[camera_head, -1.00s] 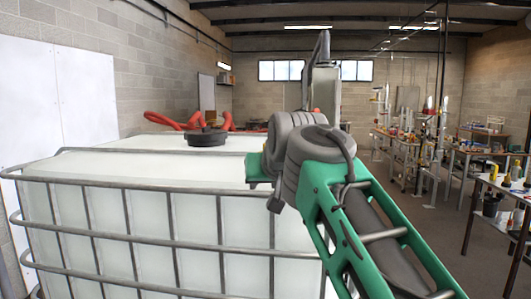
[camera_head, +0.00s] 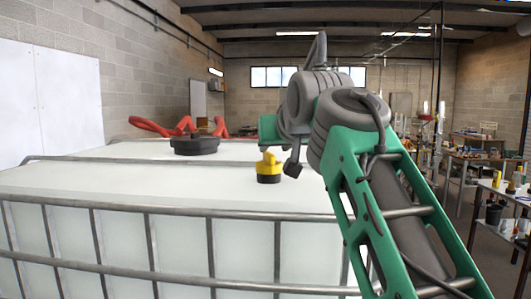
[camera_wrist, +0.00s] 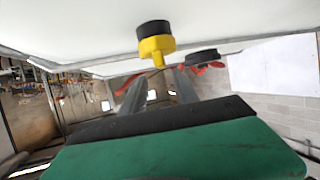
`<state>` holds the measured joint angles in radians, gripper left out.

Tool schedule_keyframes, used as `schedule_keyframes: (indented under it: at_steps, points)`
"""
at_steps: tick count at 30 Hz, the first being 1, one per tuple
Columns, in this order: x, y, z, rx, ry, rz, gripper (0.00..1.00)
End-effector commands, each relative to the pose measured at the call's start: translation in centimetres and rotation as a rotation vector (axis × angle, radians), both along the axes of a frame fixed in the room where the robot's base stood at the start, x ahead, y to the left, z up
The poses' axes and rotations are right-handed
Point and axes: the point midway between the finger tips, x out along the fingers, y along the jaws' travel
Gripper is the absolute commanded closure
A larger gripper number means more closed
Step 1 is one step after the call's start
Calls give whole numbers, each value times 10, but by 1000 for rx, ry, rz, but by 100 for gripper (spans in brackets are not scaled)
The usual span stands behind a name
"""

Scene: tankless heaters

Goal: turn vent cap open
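The vent cap, a yellow handle on a round black base (camera_head: 268,168), stands upright on top of the white tank (camera_head: 130,185). In the wrist view, which is upside down, the cap (camera_wrist: 155,42) is just beyond my gripper. My gripper (camera_wrist: 158,76) shows there as two grey fingers spread apart, with nothing between them that I can make out as held. The yellow handle lies roughly in line with the gap between the fingers and looks apart from them. In the head view the fingers are hidden by my arm.
A wide black lid (camera_head: 195,145) sits farther back on the tank. Red hoses (camera_head: 180,126) lie behind it. A metal bar cage (camera_head: 150,210) runs around the tank. Workbenches (camera_head: 505,190) with tools stand at the right. Floor shows between them and the tank.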

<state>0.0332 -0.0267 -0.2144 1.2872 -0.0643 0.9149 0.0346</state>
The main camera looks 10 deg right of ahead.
Motion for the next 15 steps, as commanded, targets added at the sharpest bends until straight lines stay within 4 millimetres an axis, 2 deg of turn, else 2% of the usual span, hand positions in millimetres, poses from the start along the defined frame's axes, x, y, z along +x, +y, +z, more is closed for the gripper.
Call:
schedule_keyframes:
  at_steps: [9,15]
  points:
    - [53,6,-22,0,5,9,64]
    - [67,5,-28,0,2,6,64]
